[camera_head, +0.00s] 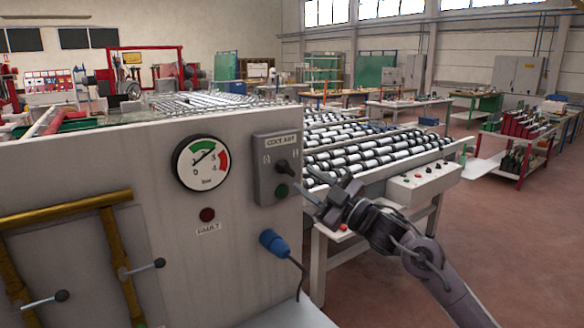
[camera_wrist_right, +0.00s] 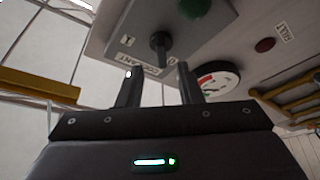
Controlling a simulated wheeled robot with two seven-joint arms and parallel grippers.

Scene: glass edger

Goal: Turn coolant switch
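The coolant switch (camera_head: 284,167) is a black rotary knob on a grey box labelled COOLANT on the pale machine panel. A green button (camera_head: 281,190) sits below it. In the right wrist view the black knob (camera_wrist_right: 159,42) shows upside down, beyond the gap between the two fingers. My right gripper (camera_head: 322,188) is to the right of the box, apart from the knob, and its fingers (camera_wrist_right: 156,75) stand open with nothing between them. My left gripper is not in view.
The pressure gauge (camera_head: 201,163) and the red fault lamp (camera_head: 207,214) are left of the box. A blue plug (camera_head: 271,241) with a black cable sticks out below. A roller conveyor (camera_head: 375,152) stands behind my right gripper. Brass pipes (camera_head: 70,211) with levers are at left.

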